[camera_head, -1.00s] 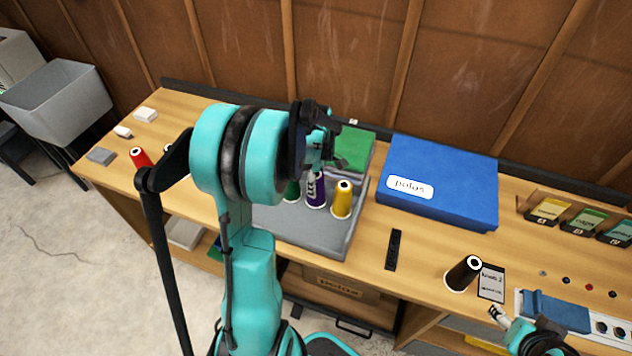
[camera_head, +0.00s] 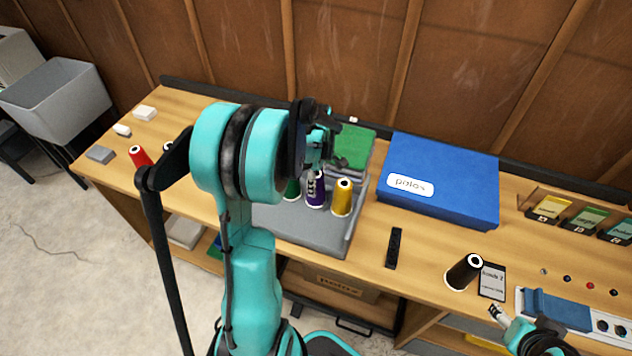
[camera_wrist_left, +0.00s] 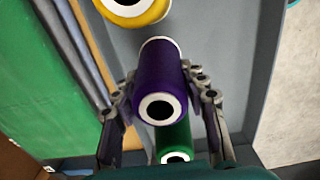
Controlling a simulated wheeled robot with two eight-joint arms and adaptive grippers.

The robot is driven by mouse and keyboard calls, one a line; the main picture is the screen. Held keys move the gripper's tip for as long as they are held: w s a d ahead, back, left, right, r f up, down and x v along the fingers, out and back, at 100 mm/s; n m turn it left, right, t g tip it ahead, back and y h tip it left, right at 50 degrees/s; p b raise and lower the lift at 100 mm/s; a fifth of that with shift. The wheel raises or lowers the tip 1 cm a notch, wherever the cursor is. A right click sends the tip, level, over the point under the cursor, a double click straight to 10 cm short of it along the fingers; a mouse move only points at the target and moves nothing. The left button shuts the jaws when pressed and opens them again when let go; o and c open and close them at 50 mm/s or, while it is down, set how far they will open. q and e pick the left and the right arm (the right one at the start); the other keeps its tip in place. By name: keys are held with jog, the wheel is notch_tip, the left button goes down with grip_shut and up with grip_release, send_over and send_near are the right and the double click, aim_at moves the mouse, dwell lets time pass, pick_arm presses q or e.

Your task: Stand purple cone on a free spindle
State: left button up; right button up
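The purple cone (camera_head: 316,191) stands upright in a grey tray (camera_head: 300,232), between a green cone (camera_head: 292,190) and a yellow cone (camera_head: 342,198). In the left wrist view the purple cone (camera_wrist_left: 160,80) is between the two fingers of my left gripper (camera_wrist_left: 158,72), whose tips appear to touch its sides. In the head view my left gripper (camera_head: 314,180) reaches down to it from above, and my arm hides part of the tray. My right gripper (camera_head: 498,314) is small at the lower right, and its opening is unclear. I cannot make out a free spindle.
A blue box (camera_head: 440,178) stands right of the tray, and a green block (camera_head: 353,147) behind it. A red cone (camera_head: 140,157) is at the left.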

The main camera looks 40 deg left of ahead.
pick_arm(q)
jog(key=o, duration=0.5)
jog(key=shift+r, duration=0.1)
notch_tip(320, 180, up, 12)
jog(key=shift+f, duration=0.1)
jog(key=s+d+m+t, duration=0.2)
jog(key=s+d+m, duration=0.1)
jog(key=d+m, duration=0.4)
jog(key=s+d+m+t, duration=0.2)
jog(key=s+d+m, duration=0.2)
jog(key=d+m, duration=0.3)
jog(key=s+d+m+t, duration=0.3)
jog(key=d+m, duration=0.3)
jog(key=m, duration=0.1)
jog(key=shift+s+d+r+m, duration=0.2)
jog(key=shift+s+d+m, duration=0.1)
jog(key=shift+d, duration=0.1)
